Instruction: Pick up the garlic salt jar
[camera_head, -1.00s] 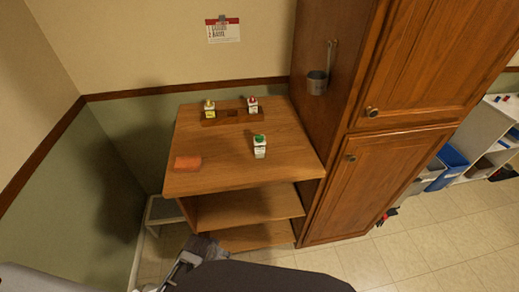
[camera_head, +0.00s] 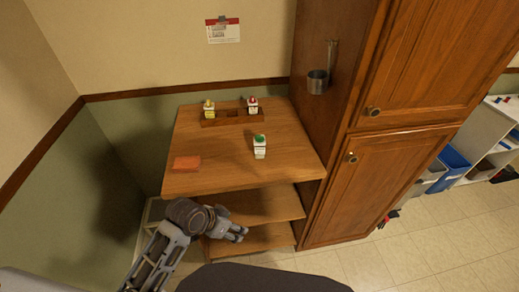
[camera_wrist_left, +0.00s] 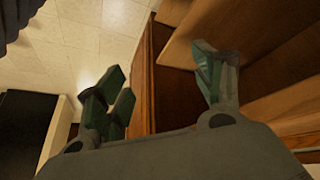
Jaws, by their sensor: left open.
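Three small jars stand on the wooden shelf unit's top, their labels too small to read, so I cannot tell which is garlic salt. A white jar with a green cap (camera_head: 259,147) stands alone near the middle. A jar with a yellow cap (camera_head: 209,109) and a jar with a red cap (camera_head: 252,106) stand at a wooden rack (camera_head: 222,121) at the back. My left gripper (camera_head: 240,233) is open and empty, below the top's front edge by the lower shelves. Its spread fingers (camera_wrist_left: 165,95) show in the left wrist view, with no jar there. My right gripper is not in view.
An orange block-like item (camera_head: 187,163) lies at the top's left front. The shelf unit's top (camera_head: 215,180) is clear around the green-capped jar. A tall wooden cabinet (camera_head: 385,180) adjoins it on the right, with a metal cup (camera_head: 317,82) hanging on its side.

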